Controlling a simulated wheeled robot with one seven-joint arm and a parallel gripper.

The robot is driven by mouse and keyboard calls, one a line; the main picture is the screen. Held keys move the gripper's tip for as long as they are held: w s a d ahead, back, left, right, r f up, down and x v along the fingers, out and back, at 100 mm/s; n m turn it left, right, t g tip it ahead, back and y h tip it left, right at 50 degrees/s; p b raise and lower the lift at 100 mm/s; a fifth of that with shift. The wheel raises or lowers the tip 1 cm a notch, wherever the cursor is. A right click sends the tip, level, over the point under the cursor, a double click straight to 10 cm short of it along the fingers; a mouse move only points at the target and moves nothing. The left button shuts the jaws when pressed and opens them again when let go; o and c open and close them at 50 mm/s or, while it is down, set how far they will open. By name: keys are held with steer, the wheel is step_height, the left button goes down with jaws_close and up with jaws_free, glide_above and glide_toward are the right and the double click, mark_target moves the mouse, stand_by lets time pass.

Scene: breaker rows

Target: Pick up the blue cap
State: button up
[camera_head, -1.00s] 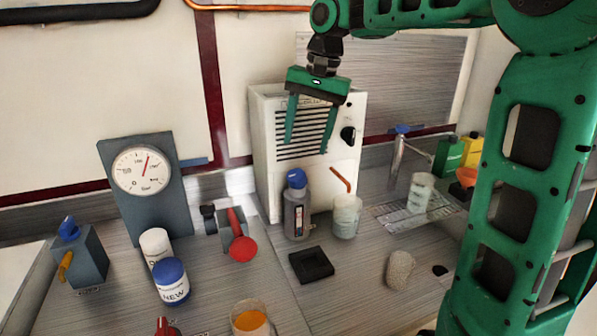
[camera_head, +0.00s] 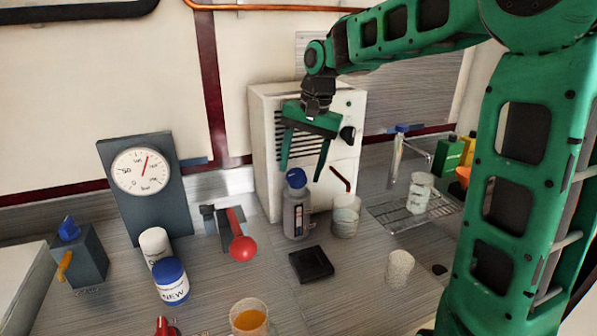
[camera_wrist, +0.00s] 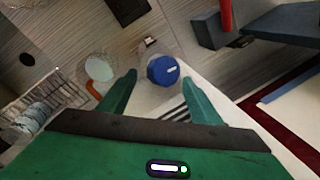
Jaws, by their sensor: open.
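A blue cap (camera_head: 296,178) sits on top of a grey bottle (camera_head: 296,214) that stands upright on the counter in front of a white vented box. In the wrist view the blue cap (camera_wrist: 163,70) shows from above, between and just beyond the fingertips, with the bottle mostly hidden under it. My gripper (camera_head: 301,172) is open and empty, pointing down, its fingertips around the height of the cap in the head view. It also shows in the wrist view (camera_wrist: 159,76). I cannot tell whether either finger touches the cap.
The white vented box (camera_head: 330,185) is right behind. A red-handled lever (camera_head: 240,240) is to the left. A black square tray (camera_head: 311,263) lies in front. Another blue-lidded jar (camera_head: 171,280) stands further left.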

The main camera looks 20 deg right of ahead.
steer(key=c, duration=1.1)
steer(key=shift+r, duration=0.15)
